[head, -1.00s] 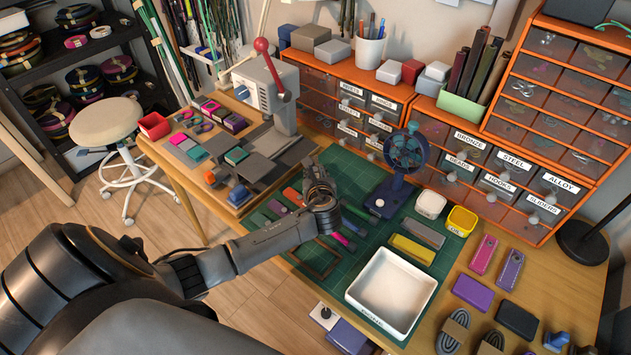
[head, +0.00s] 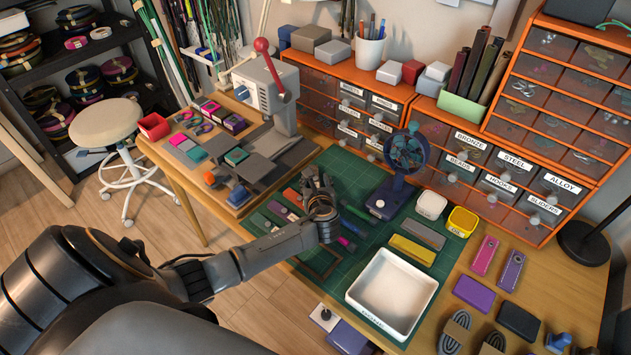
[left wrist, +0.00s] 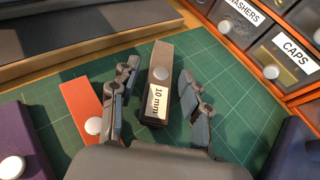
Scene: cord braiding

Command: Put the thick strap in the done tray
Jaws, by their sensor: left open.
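My left gripper (head: 314,177) is over the green cutting mat, pointing away from me. In the left wrist view it is open (left wrist: 158,75), with one finger on each side of a thick grey-brown strap (left wrist: 158,82). My right gripper is not in view.
An orange strap (left wrist: 82,108) lies just left of the fingers in the wrist view. A blue fan-like device (head: 400,170), a white cup (head: 431,205) and a yellow bin (head: 461,221) stand behind the tray. Orange drawer units (head: 480,165) line the back.

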